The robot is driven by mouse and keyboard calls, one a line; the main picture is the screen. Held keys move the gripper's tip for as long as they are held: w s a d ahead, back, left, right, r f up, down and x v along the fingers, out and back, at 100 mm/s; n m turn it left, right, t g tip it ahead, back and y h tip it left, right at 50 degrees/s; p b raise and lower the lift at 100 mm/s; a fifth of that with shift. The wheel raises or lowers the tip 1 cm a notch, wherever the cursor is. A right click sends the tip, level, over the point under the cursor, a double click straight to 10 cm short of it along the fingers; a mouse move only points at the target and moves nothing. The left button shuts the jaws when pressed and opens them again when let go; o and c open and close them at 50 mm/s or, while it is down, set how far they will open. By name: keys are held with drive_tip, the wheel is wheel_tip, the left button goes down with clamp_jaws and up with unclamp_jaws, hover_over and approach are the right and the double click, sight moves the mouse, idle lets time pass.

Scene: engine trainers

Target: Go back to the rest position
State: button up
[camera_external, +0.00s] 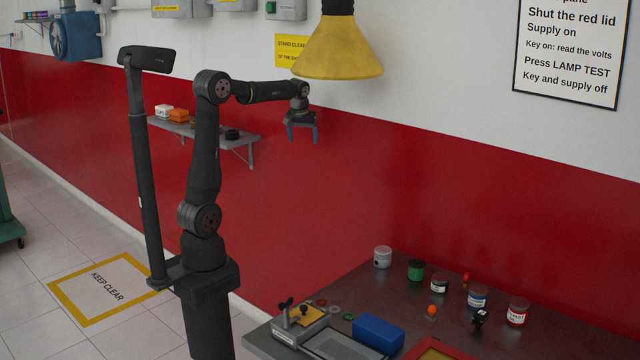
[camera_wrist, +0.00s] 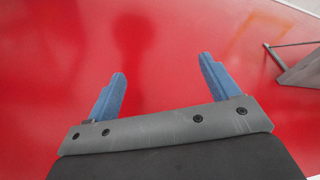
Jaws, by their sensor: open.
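My gripper (camera_external: 301,134) hangs from the raised arm in the external view, high in front of the wall and well above the bench. Its two blue fingers point down. In the wrist view my gripper (camera_wrist: 161,85) is open, with its fingers apart and nothing between them. The task names no object.
A yellow lamp shade (camera_external: 338,50) hangs close to the right of my gripper. A wall shelf (camera_external: 245,143) holds small boxes. The bench (camera_external: 400,290) carries several jars, a blue box (camera_external: 378,334) and a grey panel (camera_external: 340,345). Air between gripper and bench is clear.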

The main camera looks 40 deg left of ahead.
drive_tip(key=d+f+m, duration=0.2)
drive_tip(key=d+f, duration=0.2)
drive_tip(key=d, duration=0.8)
drive_tip(key=shift+w+d+m+h, duration=0.25)
drive_tip(key=shift+w+m+h, duration=0.15)
drive_tip(key=shift+w, duration=0.05)
